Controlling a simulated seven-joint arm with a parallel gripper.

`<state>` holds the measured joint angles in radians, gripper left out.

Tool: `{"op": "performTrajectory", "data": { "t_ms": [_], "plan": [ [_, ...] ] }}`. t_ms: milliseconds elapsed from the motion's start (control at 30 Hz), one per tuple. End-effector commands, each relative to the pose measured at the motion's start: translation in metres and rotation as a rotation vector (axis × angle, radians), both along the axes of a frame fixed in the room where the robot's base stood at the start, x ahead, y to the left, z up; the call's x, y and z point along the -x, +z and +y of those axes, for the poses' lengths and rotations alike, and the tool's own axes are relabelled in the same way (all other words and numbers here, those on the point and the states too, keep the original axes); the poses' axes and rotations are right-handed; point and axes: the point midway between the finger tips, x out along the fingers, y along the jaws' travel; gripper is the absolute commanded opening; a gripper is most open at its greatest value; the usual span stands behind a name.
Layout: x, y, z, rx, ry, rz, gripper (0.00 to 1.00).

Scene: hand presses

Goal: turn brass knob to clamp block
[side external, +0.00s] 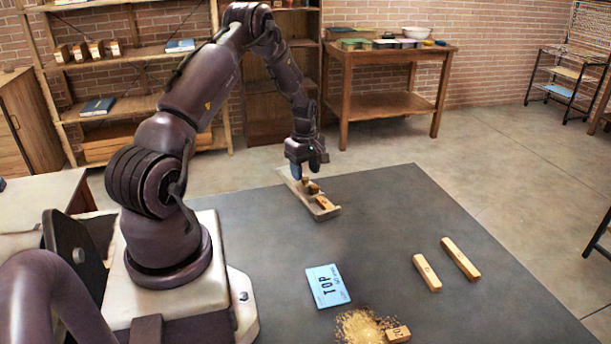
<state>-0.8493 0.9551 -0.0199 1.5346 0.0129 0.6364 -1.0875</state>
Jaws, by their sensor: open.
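A small hand press with a pale wooden base (323,212) stands at the far side of the dark table. A wooden block (326,203) lies on the base towards its near end. A small brass-coloured piece (313,188), perhaps the knob, shows beside the block, just below my gripper. My gripper (305,173) points down over the far end of the press and is open. Its fingers partly hide that end of the press. I cannot tell whether they are around the knob or touching it.
Sawdust (357,328) and a small wooden block (397,334) lie at the front. Two wooden bars (427,273) (460,259) lie at the right.

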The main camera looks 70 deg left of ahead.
Motion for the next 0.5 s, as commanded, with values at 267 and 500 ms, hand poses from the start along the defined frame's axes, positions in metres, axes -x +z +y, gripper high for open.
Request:
{"op": "performTrajectory", "data": {
  "t_ms": [267,500],
  "plan": [
    [0.0,-0.021,0.001,0.0,0.001,-0.001,0.5],
    [0.0,-0.021,0.001,-0.001,0.0,-0.001,0.5]
  ]
}}
